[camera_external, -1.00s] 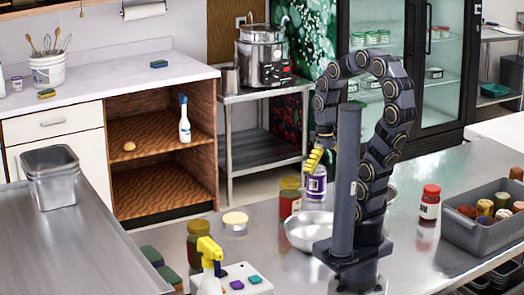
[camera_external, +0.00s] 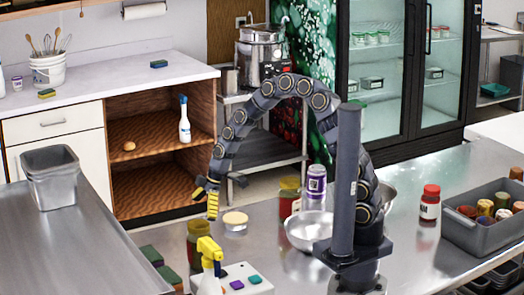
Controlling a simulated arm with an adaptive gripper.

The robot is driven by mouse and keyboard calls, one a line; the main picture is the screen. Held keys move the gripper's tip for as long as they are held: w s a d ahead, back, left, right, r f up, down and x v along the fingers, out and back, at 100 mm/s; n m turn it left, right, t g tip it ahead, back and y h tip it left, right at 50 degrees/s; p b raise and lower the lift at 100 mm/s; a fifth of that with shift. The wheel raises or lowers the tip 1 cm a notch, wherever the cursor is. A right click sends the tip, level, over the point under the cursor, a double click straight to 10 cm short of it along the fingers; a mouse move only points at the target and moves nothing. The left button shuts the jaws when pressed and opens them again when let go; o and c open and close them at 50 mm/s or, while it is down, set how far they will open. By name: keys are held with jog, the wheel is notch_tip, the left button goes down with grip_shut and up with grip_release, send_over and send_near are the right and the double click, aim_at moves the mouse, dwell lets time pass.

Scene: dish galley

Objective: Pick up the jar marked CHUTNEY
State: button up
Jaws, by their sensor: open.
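Several jars stand on the steel counter, and no label is readable, so I cannot tell which one is marked CHUTNEY. A dark jar with an olive lid (camera_external: 199,241) is at the front left, behind the spray bottle. A red jar with an olive-yellow lid (camera_external: 289,198) stands behind the metal bowl, with a purple-labelled jar (camera_external: 316,184) beside it. A red-lidded jar with a white label (camera_external: 430,203) stands at the right. My gripper (camera_external: 207,197), with yellow fingers, is open and empty, pointing down above the dark jar and apart from it.
A low cream-topped tin (camera_external: 235,221) sits right of the dark jar. A yellow-headed spray bottle (camera_external: 210,262) and a white box with coloured pads (camera_external: 246,282) are in front. The metal bowl (camera_external: 309,231) is near my base. A grey bin (camera_external: 475,235) holds several jars.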

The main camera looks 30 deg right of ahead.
aim_at(199, 223)
jog(key=x, duration=0.7)
jog(key=shift+s+d+f, duration=0.1)
jog(key=shift+d, duration=0.15)
jog(key=c, duration=1.1)
